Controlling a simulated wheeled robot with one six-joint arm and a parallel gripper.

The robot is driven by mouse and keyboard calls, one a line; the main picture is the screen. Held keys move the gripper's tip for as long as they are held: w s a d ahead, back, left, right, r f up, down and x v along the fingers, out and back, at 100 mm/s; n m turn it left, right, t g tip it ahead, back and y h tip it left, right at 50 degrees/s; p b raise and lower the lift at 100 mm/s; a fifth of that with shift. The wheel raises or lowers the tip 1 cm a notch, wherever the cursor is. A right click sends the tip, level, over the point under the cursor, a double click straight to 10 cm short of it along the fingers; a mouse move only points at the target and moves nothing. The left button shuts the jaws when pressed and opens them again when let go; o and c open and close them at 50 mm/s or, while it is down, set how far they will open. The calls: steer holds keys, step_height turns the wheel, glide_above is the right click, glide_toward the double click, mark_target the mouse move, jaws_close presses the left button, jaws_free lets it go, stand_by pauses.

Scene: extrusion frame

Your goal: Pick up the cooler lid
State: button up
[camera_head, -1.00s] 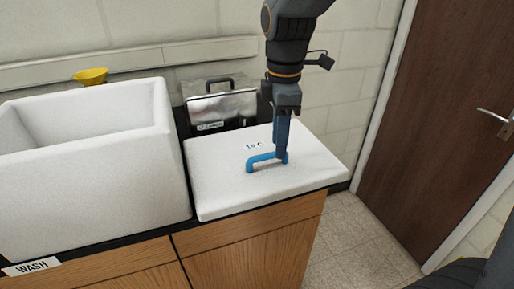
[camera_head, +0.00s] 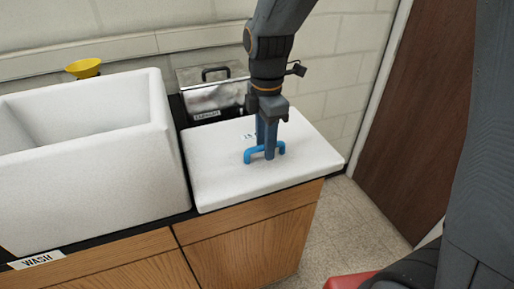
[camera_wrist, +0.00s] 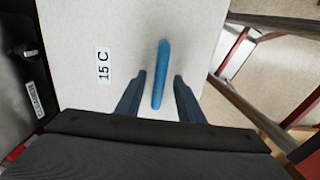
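The cooler lid (camera_head: 219,177) is a white slab lying flat on the counter, with a blue bar handle (camera_head: 248,157) on top. A small label (camera_wrist: 103,65) reading "15 C" is on the lid. My gripper (camera_head: 263,153) points down at the middle of the handle. In the wrist view my gripper (camera_wrist: 160,78) is open, with one finger on each side of the blue handle (camera_wrist: 160,75) and a visible gap to each. The handle's middle is partly hidden by the fingers in the head view.
A white open cooler box (camera_head: 85,190) stands left of the lid, with a yellow funnel (camera_head: 83,68) behind it. A metal case (camera_head: 213,92) with a black handle stands behind the lid. A brown door (camera_head: 420,130) is at the right. A red object (camera_head: 350,281) shows at the bottom.

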jaws_close()
stand_by(0.4)
step_height(320, 180, up, 18)
steer(key=b, duration=0.4)
